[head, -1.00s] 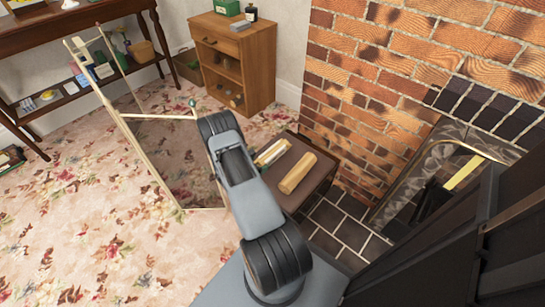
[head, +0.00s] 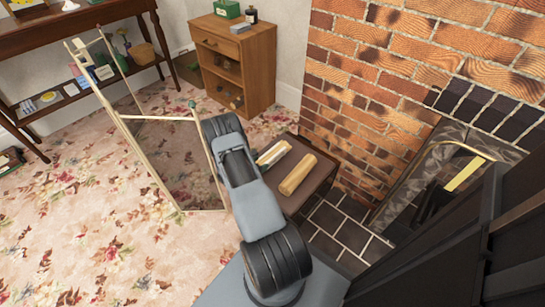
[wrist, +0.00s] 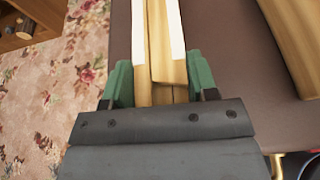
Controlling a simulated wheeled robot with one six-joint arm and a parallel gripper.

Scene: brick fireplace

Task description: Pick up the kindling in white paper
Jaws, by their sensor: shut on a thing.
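The kindling in white paper (head: 272,153) lies along the left side of a brown-topped stand in the head view, beside my arm. In the wrist view, the kindling (wrist: 159,65) is a bundle of pale wooden sticks with white paper along its sides. My gripper (wrist: 161,84) has green fingers on both sides of the bundle and is shut on it. The bundle's near end is hidden by the gripper body. I cannot tell whether the bundle is clear of the top.
A thicker yellowish log (head: 298,174) lies just right of the bundle on the brown top (wrist: 220,70). A folding mesh screen (head: 165,150) stands close left of my arm. The brick fireplace (head: 390,110) is on the right. Carpet at the left is open.

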